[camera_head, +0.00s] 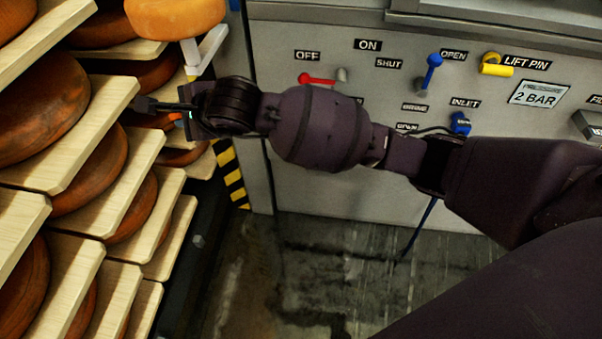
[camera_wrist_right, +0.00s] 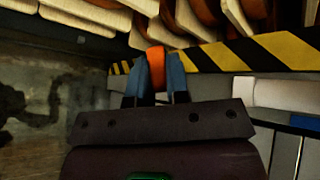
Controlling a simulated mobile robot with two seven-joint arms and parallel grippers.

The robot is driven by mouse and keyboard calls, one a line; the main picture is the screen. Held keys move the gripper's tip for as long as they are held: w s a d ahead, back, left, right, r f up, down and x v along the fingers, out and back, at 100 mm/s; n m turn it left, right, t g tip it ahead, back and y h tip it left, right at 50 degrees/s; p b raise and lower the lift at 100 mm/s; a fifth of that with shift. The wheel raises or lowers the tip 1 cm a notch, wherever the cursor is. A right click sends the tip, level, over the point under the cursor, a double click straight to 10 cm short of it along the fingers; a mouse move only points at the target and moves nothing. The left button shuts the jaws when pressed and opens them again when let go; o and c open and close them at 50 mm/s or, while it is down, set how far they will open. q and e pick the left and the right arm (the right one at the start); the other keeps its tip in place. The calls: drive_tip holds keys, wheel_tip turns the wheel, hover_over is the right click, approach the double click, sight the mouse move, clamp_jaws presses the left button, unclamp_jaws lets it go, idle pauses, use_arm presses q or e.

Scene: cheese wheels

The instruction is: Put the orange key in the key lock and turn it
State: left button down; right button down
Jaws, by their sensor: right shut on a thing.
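My right gripper (camera_head: 150,104) reaches to the left in the head view, in front of the cheese shelves. In the right wrist view its two bluish fingers (camera_wrist_right: 154,80) are shut on the orange key (camera_wrist_right: 156,58), whose orange end shows between the fingertips. The rest of the key is hidden by the fingers. I cannot identify a key lock in either view. My left gripper is not in view.
Cheese wheels (camera_head: 40,110) lie on wooden shelf boards (camera_head: 105,145) at the left. A grey panel (camera_head: 300,190) carries a red lever (camera_head: 317,79), a blue lever (camera_head: 433,70) and a yellow pin (camera_head: 495,68). A black-and-yellow striped edge (camera_head: 233,180) stands beside the shelves.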

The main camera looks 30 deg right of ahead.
use_arm(q)
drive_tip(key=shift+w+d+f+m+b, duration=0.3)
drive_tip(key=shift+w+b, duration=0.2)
drive_tip(key=shift+b, duration=0.7)
use_arm(e)
drive_tip(key=s+d+f+t+h, duration=0.1)
drive_tip(key=d+f+t, duration=0.3)
drive_tip(key=d+f, duration=0.7)
drive_tip(key=s+d+f+t+h, duration=0.2)
drive_tip(key=d+f, duration=0.9)
drive_tip(key=f, duration=0.6)
drive_tip(key=shift+s+d+f+n+t+h, duration=0.15)
drive_tip(key=shift+s+d+n+t+h, duration=0.15)
drive_tip(key=shift+t+h, duration=0.65)
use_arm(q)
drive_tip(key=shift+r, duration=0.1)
